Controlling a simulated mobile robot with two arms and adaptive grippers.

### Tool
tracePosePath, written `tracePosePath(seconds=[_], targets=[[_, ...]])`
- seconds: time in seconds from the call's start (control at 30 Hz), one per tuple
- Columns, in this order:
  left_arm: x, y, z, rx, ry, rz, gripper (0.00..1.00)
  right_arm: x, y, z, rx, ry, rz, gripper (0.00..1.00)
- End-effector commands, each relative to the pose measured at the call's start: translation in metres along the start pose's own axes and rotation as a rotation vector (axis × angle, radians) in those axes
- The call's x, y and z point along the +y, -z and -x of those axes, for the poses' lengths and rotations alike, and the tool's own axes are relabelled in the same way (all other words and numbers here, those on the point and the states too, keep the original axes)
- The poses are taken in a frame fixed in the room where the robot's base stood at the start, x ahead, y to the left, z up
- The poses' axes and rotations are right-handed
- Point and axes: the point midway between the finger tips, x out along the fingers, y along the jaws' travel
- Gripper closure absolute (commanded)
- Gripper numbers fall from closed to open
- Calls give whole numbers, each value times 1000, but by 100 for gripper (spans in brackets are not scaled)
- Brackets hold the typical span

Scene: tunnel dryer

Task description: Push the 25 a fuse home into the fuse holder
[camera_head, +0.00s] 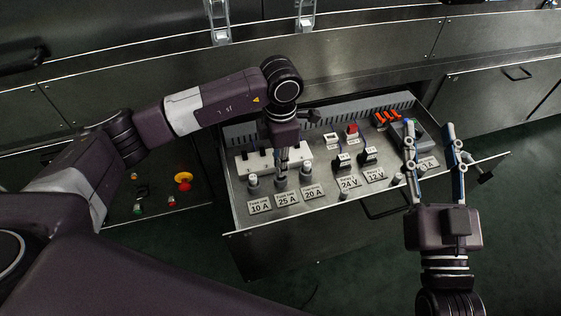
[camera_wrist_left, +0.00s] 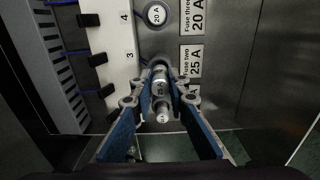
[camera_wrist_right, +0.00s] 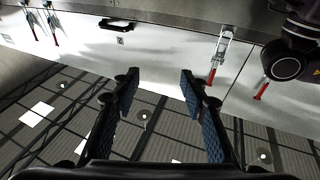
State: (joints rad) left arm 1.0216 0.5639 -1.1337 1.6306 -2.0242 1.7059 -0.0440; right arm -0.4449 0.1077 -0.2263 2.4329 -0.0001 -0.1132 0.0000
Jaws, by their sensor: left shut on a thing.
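My left gripper (camera_head: 281,172) points down over the tray of the open drawer. It is shut on the silver 25 A fuse, a small cylinder (camera_wrist_left: 161,90) between the blue fingers in the left wrist view. The fuse is in line with the fuse holder (camera_wrist_left: 158,64) beside the plate marked "Fuse two 25 A" (camera_wrist_left: 194,64). The fingers hide much of the joint, so I cannot tell how deep the fuse sits. In the head view the 25 A plate (camera_head: 287,199) is just below the gripper. My right gripper (camera_head: 434,142) is open and empty, over the drawer's right end.
The 10 A fuse post (camera_head: 253,181) and 20 A fuse post (camera_head: 308,168) flank the spot closely. A white terminal block (camera_head: 256,162) stands behind. Black relays (camera_head: 342,161), a red part (camera_head: 352,129) and orange connectors (camera_head: 388,117) stand to the right.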

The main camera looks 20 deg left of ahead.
Motion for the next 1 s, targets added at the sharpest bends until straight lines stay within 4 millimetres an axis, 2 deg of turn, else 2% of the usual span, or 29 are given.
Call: tracePosePath(seconds=[0.47,1.0], targets=[[0,0,-1,0,0,0,100,0,3,0,14,1,0,60],[0,0,-4,0,0,0,100,-3,18,0,83,6,-3,60]])
